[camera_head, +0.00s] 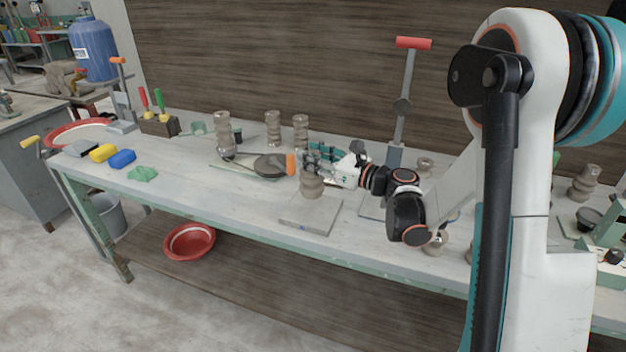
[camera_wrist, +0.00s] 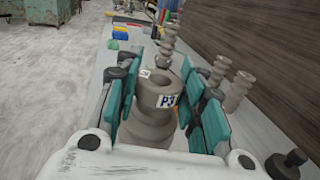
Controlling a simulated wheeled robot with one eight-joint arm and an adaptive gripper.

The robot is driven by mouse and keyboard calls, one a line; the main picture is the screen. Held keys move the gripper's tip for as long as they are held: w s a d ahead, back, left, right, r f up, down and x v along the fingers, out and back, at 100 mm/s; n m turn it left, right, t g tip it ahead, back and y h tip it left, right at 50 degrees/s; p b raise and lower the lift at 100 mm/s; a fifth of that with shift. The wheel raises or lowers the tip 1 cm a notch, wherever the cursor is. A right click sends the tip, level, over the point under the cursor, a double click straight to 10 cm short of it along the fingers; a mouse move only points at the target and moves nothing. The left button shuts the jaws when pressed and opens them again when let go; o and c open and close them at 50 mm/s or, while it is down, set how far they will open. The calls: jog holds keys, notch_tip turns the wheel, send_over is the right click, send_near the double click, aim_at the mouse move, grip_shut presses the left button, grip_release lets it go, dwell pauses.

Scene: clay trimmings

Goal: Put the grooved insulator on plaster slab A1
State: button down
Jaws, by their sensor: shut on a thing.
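A grey-brown ribbed insulator (camera_head: 312,184) is in my gripper (camera_head: 318,158). In the wrist view the insulator (camera_wrist: 158,97) stands upright between the teal finger pads, with a hole in its top and a tag reading P3. The gripper (camera_wrist: 162,105) is shut on it from both sides. In the head view its lower end is over the back part of a grey slab (camera_head: 312,213) at the table's front edge. I cannot tell whether it touches the slab. The slab's small front label is too small to read.
Several similar ribbed pieces stand at the back, one at the left (camera_head: 223,133). A dark round disc (camera_head: 270,165) with an orange-ended handle lies left of the gripper. A tall red-handled tool (camera_head: 402,105) stands behind the arm. Another slab (camera_head: 371,207) is partly hidden by my arm.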

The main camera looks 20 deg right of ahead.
aim_at(322, 177)
jog(key=shift+f+b, duration=0.95)
jog(key=shift+f, duration=1.75)
jog(key=c, duration=1.1)
grip_release()
jog(key=shift+o, duration=0.2)
jog(key=p+v, duration=0.3)
jog(key=v, duration=0.9)
